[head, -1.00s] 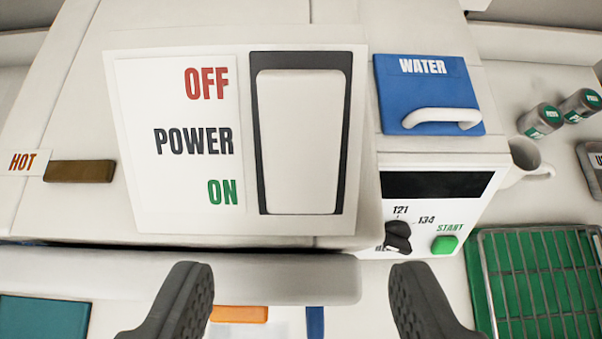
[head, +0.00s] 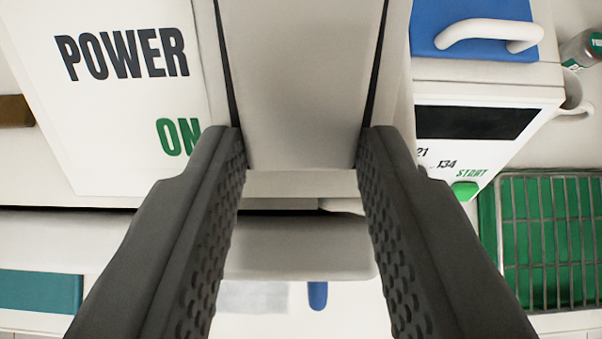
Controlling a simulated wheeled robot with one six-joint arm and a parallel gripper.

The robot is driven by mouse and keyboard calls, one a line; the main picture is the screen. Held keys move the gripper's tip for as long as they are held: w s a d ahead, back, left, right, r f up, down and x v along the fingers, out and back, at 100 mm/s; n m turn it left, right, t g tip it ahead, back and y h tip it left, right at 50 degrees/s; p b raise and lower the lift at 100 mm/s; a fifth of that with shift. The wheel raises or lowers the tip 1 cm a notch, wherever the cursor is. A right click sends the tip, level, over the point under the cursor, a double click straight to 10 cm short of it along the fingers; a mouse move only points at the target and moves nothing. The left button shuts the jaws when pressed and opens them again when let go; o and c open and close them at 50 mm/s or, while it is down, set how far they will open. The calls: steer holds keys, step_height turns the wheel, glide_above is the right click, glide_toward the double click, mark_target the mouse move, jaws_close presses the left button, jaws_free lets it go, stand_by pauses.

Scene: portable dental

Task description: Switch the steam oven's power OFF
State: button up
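The steam oven's power switch is a large pale rocker (head: 300,80) in a dark frame, and its upper part is cut off by the top of the view. Its label panel (head: 110,110) shows black "POWER" and green "ON" to the left of the rocker. My gripper (head: 302,140) is open, with one dark ridged finger at each side of the rocker's lower end. Nothing shows held between the fingers. I cannot tell whether the fingers touch the switch or its frame. The oven's front (head: 490,130), with a dark display and green START button (head: 465,190), is at right.
The blue WATER lid (head: 430,20) with its white handle (head: 490,35) is at upper right. A green tray with a wire rack (head: 555,240) lies at right. A pale rounded bar (head: 300,250) runs below the switch. A teal block (head: 40,290) is at lower left.

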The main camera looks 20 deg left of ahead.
steer(key=shift+w+r+g+h, duration=0.15)
steer(key=shift+r+g+h, duration=0.3)
steer(key=shift+g, duration=0.75)
steer(key=shift+w+r+g+h, duration=0.1)
steer(key=shift+r+g+h, duration=0.3)
steer(key=shift+g, duration=0.8)
steer(key=o, duration=1)
steer(key=v, duration=1.7)
steer(key=shift+s+r, duration=0.1)
steer(key=shift+r, duration=0.1)
